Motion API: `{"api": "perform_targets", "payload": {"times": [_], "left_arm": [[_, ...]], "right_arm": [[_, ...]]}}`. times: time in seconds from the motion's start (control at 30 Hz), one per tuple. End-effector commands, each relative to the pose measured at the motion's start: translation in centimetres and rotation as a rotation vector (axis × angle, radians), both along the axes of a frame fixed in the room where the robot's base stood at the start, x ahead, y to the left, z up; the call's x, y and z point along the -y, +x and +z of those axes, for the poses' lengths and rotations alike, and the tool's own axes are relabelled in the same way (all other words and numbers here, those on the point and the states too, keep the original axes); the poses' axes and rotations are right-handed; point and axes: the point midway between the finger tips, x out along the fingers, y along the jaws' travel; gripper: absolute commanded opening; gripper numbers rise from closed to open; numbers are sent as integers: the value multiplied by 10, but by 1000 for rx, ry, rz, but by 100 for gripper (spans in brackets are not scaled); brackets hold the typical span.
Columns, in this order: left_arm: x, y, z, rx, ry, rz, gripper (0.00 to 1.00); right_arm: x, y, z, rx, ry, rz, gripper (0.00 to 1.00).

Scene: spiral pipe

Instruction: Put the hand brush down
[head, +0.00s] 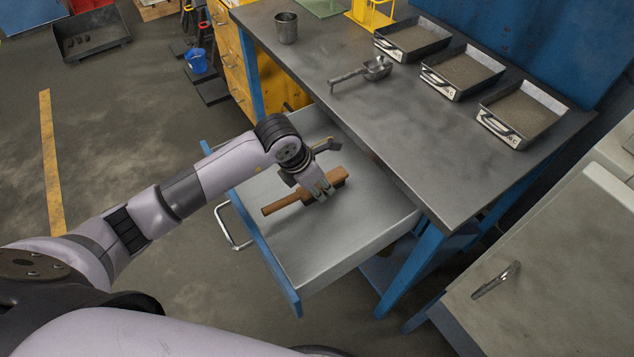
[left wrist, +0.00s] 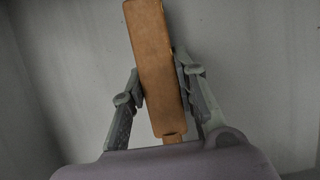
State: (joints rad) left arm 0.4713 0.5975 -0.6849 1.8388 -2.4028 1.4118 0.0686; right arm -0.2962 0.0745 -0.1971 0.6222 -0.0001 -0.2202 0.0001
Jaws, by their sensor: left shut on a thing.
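The hand brush (head: 334,179) is wooden and brown, with a thin handle pointing left in the head view. It is over the floor of the open drawer (head: 345,240); I cannot tell whether it touches it. My left gripper (head: 322,194) reaches down into the drawer and is shut on the brush. In the left wrist view the brush's block (left wrist: 155,70) sits between both fingers (left wrist: 158,92), tilted slightly. The bristles are hidden. My right gripper is out of view.
The grey workbench top (head: 380,130) overhangs the drawer's back. On it are a metal scoop (head: 376,69), a metal cup (head: 286,27) and three sand-filled trays (head: 462,72). The drawer handle (head: 230,228) faces left.

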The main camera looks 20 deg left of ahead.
Motion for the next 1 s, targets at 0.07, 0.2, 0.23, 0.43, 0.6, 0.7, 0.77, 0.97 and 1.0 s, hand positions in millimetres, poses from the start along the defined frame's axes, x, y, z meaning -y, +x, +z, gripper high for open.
{"api": "perform_targets", "payload": {"times": [0.07, 0.2, 0.23, 0.43, 0.6, 0.7, 0.77, 0.97, 1.0], "left_arm": [[0, 0, -2, 2, -1, 0, 0], [0, 0, -2, 1, -1, 0, 32], [0, 0, -2, 1, -1, 0, 34], [0, 0, -2, 1, -1, 0, 47], [0, 0, -2, 2, -1, -1, 47], [0, 1, -1, 2, -1, -1, 47], [0, 0, 1, 2, -1, -1, 47], [-6, -6, 24, 6, 0, -2, 47], [-8, -9, 32, 6, 2, -2, 47]], "right_arm": [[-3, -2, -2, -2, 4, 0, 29], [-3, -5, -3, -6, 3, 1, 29], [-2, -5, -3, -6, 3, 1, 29], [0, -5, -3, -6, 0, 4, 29], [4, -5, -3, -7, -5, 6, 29], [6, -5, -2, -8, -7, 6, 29], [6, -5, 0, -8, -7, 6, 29], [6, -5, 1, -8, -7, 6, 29], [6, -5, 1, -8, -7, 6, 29]]}}
